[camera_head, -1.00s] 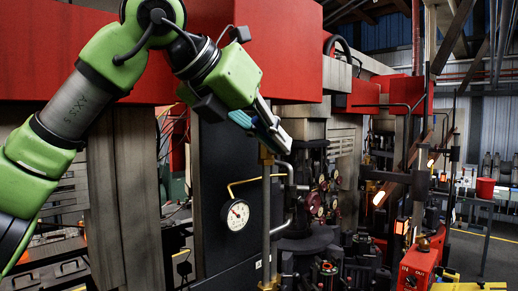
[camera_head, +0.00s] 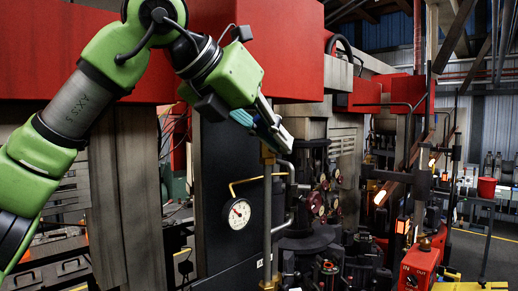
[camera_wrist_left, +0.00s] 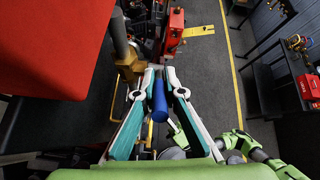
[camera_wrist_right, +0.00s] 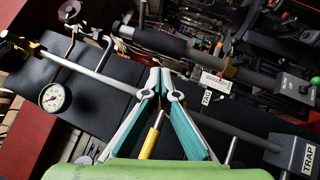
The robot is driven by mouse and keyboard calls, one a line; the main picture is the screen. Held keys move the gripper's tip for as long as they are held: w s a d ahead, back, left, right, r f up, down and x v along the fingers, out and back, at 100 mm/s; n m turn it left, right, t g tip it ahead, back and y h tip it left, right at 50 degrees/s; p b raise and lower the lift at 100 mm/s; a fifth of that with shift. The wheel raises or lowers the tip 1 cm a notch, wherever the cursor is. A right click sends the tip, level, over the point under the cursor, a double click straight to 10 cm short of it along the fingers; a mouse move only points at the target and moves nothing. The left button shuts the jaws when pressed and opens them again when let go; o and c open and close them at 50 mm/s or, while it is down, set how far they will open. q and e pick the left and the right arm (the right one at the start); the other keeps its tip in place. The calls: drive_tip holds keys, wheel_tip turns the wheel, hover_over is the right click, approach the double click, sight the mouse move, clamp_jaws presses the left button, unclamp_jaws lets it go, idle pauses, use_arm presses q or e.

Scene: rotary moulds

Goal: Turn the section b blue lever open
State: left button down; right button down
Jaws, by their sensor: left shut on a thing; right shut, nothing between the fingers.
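The blue lever (camera_wrist_left: 160,100) shows in the left wrist view, between the fingers of my left gripper (camera_wrist_left: 160,82). The fingers are shut on it. In the head view my left gripper (camera_head: 278,138) is at the top of a vertical pipe (camera_head: 267,210), by a brass fitting (camera_head: 267,155). The lever is mostly hidden by the fingers there. In the right wrist view my right gripper (camera_wrist_right: 160,76) has its fingertips together, with nothing between them. A yellow lever (camera_wrist_right: 150,142) shows beyond and below those fingertips. My right gripper is not in the head view.
A pressure gauge (camera_head: 236,214) sits on the dark panel left of the pipe. A red box marked IN and OUT (camera_head: 418,268) stands at lower right. In the left wrist view, open floor (camera_wrist_left: 205,90) lies beside a yellow line.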

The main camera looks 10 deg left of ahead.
use_arm(q)
drive_tip(key=shift+r, duration=0.1)
use_arm(e)
drive_tip(key=s+a+r+n+t+y, duration=0.1)
drive_tip(key=s+a+r+n+t, duration=0.15)
drive_tip(key=s+r, duration=0.7)
drive_tip(key=s+a+r+n+t+y, duration=0.15)
drive_tip(key=s+a+r+n, duration=0.35)
drive_tip(key=r, duration=0.7)
drive_tip(key=w+d+r+m+t, duration=0.1)
drive_tip(key=w+r, duration=0.6)
drive_tip(key=r, duration=0.2)
drive_tip(key=shift+w+r, duration=0.3)
drive_tip(key=shift+r, duration=0.1)
drive_tip(key=shift+m+h, duration=0.25)
